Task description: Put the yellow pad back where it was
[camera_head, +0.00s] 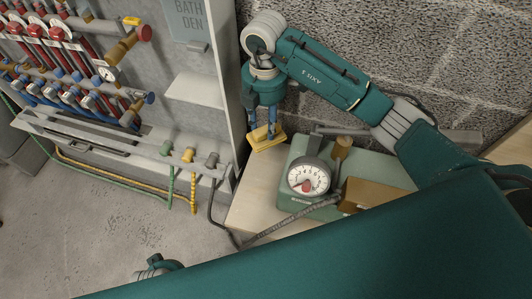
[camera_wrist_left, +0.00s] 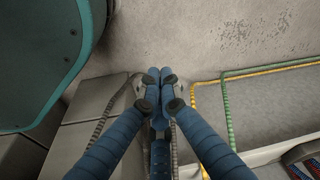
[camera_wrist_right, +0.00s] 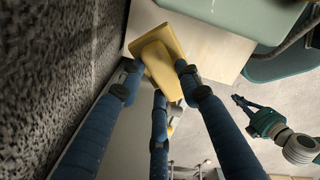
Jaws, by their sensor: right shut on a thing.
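The yellow pad (camera_head: 268,140), a flat plate with a raised grip block, is at the far left corner of a pale wooden top in the head view. It also shows in the right wrist view (camera_wrist_right: 175,30). My right gripper (camera_head: 264,128) points down from above and is shut on the pad's block, with its blue fingers around it (camera_wrist_right: 158,82). I cannot tell whether the pad touches the top. My left gripper (camera_wrist_left: 158,80) has its fingertips together with nothing seen between them, above the floor.
A green-based device with a round dial gauge (camera_head: 309,177) and a brown block (camera_head: 372,194) stand on the wooden top (camera_head: 252,196), right of the pad. A grey panel edge (camera_head: 231,90) is close on the left. A block wall (camera_head: 330,25) stands behind. Hoses (camera_head: 110,172) run along the panel's bottom.

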